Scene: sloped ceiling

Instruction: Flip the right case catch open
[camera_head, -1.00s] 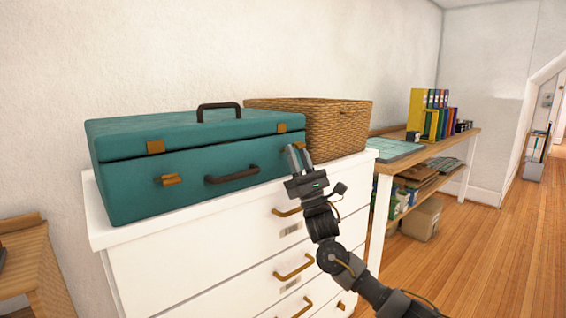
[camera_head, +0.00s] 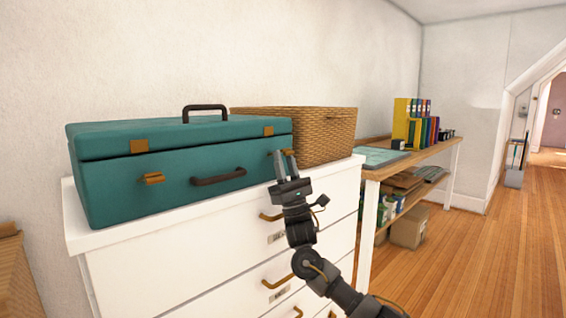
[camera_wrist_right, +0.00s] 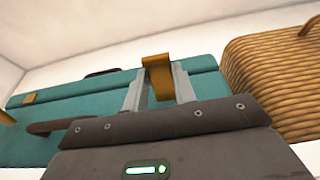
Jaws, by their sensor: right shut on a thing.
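The teal case (camera_head: 110,180) lies closed on the white drawer cabinet, its dark front handle (camera_head: 218,177) facing me. A brass plate (camera_head: 268,131) is on the lid at the right. My right gripper (camera_head: 284,155) is at the case's front right, just below that plate. In the right wrist view its two fingers are shut on the right brass catch (camera_wrist_right: 157,78). In the head view the fingers mostly hide this catch. The left brass catch (camera_head: 152,178) sticks out from the front, apart from its lid plate (camera_head: 139,146). My left gripper is out of view.
A wicker basket (camera_head: 320,135) stands right of the case, close to my right gripper. The white drawer cabinet (camera_head: 150,265) with brass pulls is below the arm. A wooden shelf table (camera_head: 430,152) with binders stands farther right. Open wooden floor lies at the right.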

